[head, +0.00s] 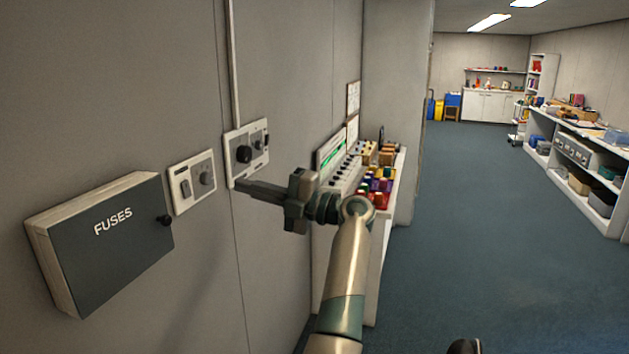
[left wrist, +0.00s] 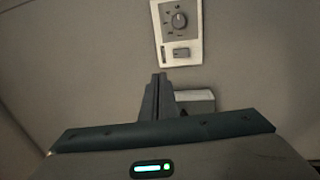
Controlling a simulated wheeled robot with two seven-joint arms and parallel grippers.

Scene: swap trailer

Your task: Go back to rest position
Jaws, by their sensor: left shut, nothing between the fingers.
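My left gripper (head: 240,185) is shut and empty, its fingers pointing left toward the wall. In the head view its tips overlap the lower edge of a pale control panel (head: 236,165) with dark knobs. Whether they touch it, I cannot tell. In the left wrist view the closed fingers (left wrist: 158,78) reach toward a pale plate (left wrist: 190,52) with a round dial and a small switch, which lies beyond the tips. A pale block (left wrist: 197,99) shows partly behind the fingers.
A grey fuse box (head: 110,250) marked FUSES and a smaller switch plate (head: 180,205) are on the wall at left. A counter (head: 383,235) with coloured items stands behind my arm. Shelving (head: 580,190) lines the right. The blue floor (head: 480,240) between is open.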

